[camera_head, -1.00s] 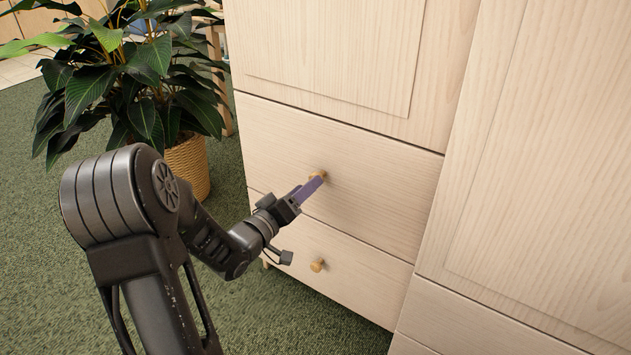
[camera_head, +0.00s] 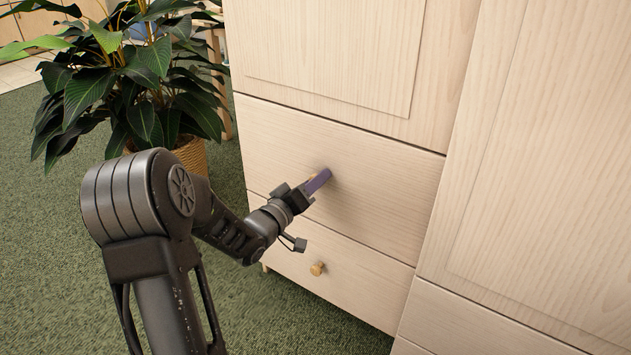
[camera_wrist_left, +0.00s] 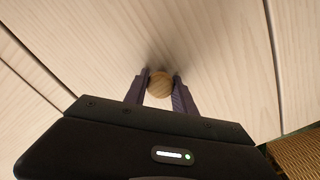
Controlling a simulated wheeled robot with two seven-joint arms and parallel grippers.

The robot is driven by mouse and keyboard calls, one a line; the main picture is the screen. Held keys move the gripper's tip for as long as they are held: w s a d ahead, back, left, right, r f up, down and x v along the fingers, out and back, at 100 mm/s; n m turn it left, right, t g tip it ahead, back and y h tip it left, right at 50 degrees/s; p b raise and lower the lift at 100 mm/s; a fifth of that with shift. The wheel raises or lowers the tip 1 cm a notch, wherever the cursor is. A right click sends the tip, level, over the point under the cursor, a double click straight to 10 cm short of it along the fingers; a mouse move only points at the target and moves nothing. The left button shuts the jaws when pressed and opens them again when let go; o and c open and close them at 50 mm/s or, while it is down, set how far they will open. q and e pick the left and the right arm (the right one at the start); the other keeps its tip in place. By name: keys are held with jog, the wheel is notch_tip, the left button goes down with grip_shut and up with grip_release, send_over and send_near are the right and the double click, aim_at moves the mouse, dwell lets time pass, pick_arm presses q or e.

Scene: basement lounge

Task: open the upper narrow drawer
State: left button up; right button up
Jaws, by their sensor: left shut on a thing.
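The upper narrow drawer (camera_head: 385,190) is a pale wood front in the cabinet, and it looks flush with the cabinet face. Its round wooden knob (camera_wrist_left: 160,84) sits between the two purple fingers of my left gripper (camera_head: 319,181) in the left wrist view. My left gripper is shut on this knob. In the head view the fingers mostly hide the knob. The lower drawer (camera_head: 345,285) with its own round knob (camera_head: 318,268) is directly below. My right gripper is not in view.
A potted plant (camera_head: 140,75) in a woven basket (camera_head: 192,155) stands to the left of the cabinet, close to my left arm. A cabinet door (camera_head: 330,50) is above the drawer. Green carpet (camera_head: 270,325) is open in front.

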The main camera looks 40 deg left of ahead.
pick_arm(q)
grip_shut()
dwell(0.8)
